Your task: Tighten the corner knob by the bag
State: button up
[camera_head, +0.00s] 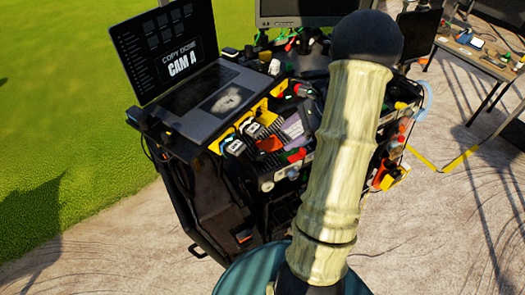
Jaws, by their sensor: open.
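The video cart (262,215) stands in the middle of the head view. A dark bag-like shape (215,195) hangs on its near left side. A small pale round piece (267,186) sits at the cart's near upper corner, close to the dark shape. It may be the corner knob, but it is too small to be sure, and I cannot tell how tight it is. My arm, pale and segmented with a black rounded joint, rises in front of the cart's right part and hides much of it. My gripper is not visible.
An open laptop (190,90) stands on the cart's left top. Cables, yellow-edged trays and small gear crowd the top. A monitor (300,12) is behind. An orange holder (390,176) hangs at the right. A table (480,52) stands far right. Ground in front-left is clear.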

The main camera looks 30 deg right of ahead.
aim_at(264, 153)
jog(key=p+x, duration=0.2)
jog(key=x, duration=0.9)
jog(key=shift+w+r, duration=0.15)
jog(key=shift+w, duration=0.05)
jog(key=shift+a, duration=0.2)
jog(key=shift+s+d, duration=0.15)
jog(key=shift+d, duration=0.05)
jog(key=shift+c, duration=0.2)
jog(key=shift+d, duration=0.15)
jog(key=c, duration=0.4)
jog(key=shift+s, duration=0.1)
jog(key=c, duration=0.6)
jog(key=shift+o, duration=0.2)
jog(key=shift+b, duration=0.35)
